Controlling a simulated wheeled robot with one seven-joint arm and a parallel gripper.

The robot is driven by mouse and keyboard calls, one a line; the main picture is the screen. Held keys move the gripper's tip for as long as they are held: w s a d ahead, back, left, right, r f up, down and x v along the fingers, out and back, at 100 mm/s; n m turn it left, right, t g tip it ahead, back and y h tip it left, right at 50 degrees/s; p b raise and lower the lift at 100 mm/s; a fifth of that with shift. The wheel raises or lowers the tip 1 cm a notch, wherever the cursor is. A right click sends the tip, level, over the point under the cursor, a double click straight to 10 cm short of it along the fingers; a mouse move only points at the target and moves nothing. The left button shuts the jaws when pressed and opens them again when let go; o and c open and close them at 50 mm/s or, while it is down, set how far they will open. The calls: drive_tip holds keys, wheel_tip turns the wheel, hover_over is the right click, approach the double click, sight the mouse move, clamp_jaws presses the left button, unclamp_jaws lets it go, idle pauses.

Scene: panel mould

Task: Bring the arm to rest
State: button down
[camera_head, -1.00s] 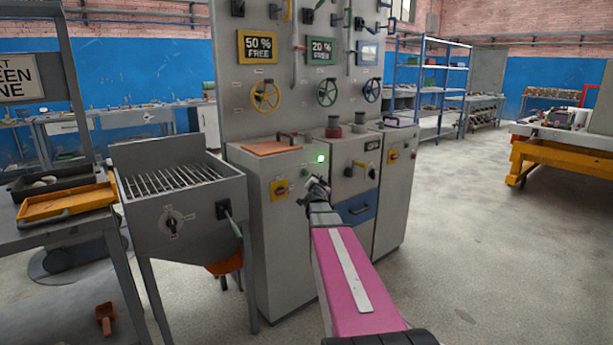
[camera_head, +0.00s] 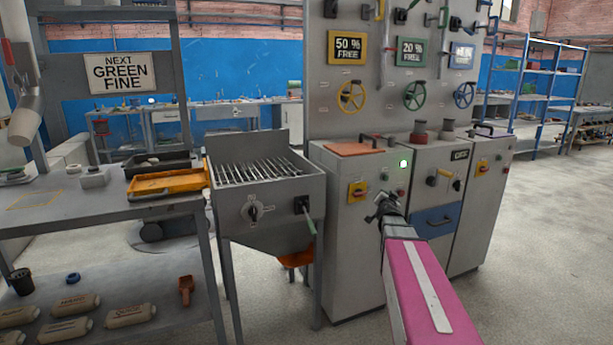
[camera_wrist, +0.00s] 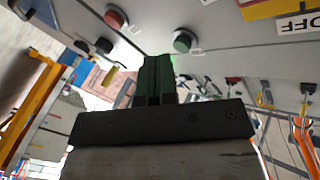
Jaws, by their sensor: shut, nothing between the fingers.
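My arm with its pink link reaches forward in the head view, and my gripper (camera_head: 384,206) is at its end in front of the grey control cabinet (camera_head: 345,230). The gripper looks small there. In the wrist view my gripper's dark fingers (camera_wrist: 156,75) are together with nothing between them. A red button (camera_wrist: 116,17) and a green button (camera_wrist: 184,41) on a grey panel show beyond the fingers. I cannot tell the exact gap to the panel.
A grey sink-like unit with a slatted top (camera_head: 262,180) stands left of the cabinet. A workbench with a yellow tray (camera_head: 168,184) is further left, with several labelled bags on its lower shelf. Open floor (camera_head: 545,230) lies at the right.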

drive_tip(key=s+a+f+n+g+y, duration=0.5)
drive_tip(key=s+a+f, duration=0.2)
drive_tip(key=a+f, duration=0.3)
drive_tip(key=s+a+f+n+g, duration=0.1)
drive_tip(key=s+a+f+g, duration=0.2)
drive_tip(key=s, duration=0.5)
drive_tip(key=s+a+f+n+g, duration=0.2)
drive_tip(key=s+f+g, duration=0.3)
drive_tip(key=s, duration=0.3)
drive_tip(key=s+a+f+n+g, duration=0.1)
drive_tip(key=s+a+f+g, duration=0.2)
drive_tip(key=s+f, duration=0.2)
drive_tip(key=s, duration=0.3)
drive_tip(key=shift+a+f+g, duration=0.25)
drive_tip(key=shift+a+g, duration=0.05)
drive_tip(key=shift+g, duration=0.1)
